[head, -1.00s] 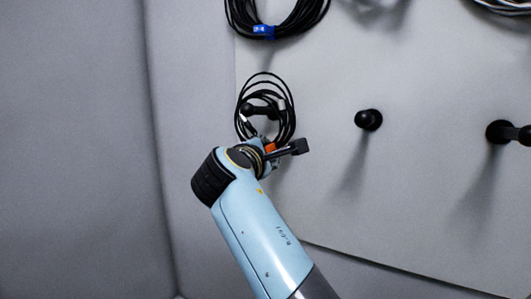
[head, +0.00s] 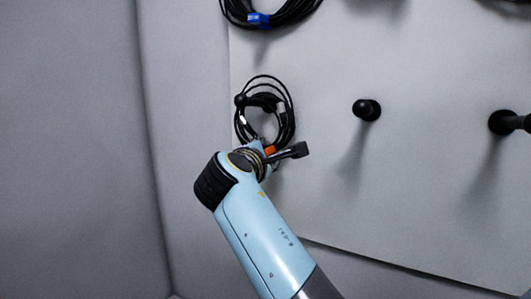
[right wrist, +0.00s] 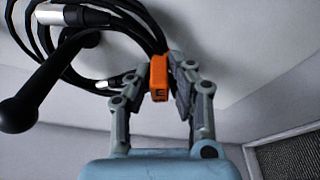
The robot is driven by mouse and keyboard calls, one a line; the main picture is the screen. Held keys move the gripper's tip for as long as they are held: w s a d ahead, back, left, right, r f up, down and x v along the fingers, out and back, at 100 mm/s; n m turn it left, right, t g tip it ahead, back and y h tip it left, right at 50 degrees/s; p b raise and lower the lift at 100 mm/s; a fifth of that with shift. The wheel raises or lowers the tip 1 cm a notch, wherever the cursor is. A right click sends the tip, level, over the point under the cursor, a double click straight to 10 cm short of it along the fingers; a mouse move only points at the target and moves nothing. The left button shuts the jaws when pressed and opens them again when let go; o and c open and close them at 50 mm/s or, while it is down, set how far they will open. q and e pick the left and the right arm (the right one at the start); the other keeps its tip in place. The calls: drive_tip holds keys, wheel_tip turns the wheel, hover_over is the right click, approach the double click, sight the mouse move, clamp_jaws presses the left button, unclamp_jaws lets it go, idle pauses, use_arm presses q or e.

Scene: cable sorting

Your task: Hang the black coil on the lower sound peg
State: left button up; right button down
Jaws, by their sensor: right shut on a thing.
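The black coil (head: 290,112) is in front of the panel in the head view, with its orange tag (head: 270,149) at the bottom. My right gripper (right wrist: 160,84) is shut on the coil at this orange tag (right wrist: 158,72). A black peg with a round knob (right wrist: 18,112) slants across the coil's loop in the right wrist view. In the head view the knob (head: 241,100) overlaps the loop's left strands, and the peg's shaft shows inside the loop. The loop appears to be around the peg, but the exact depth is hard to tell. My left gripper is not in view.
A bigger black coil with a blue tag (head: 258,19) hangs above. Two bare black pegs, one in the middle (head: 367,110) and one at the right (head: 503,122), stick out from the pale panel (head: 420,190). The panel's left edge is close to the coil.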

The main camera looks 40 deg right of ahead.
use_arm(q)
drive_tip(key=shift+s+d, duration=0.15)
use_arm(e)
drive_tip(key=c, duration=1.1)
unclamp_jaws()
drive_tip(key=shift+c, duration=0.2)
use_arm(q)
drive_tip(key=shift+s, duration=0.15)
use_arm(e)
drive_tip(key=shift+a, duration=0.1)
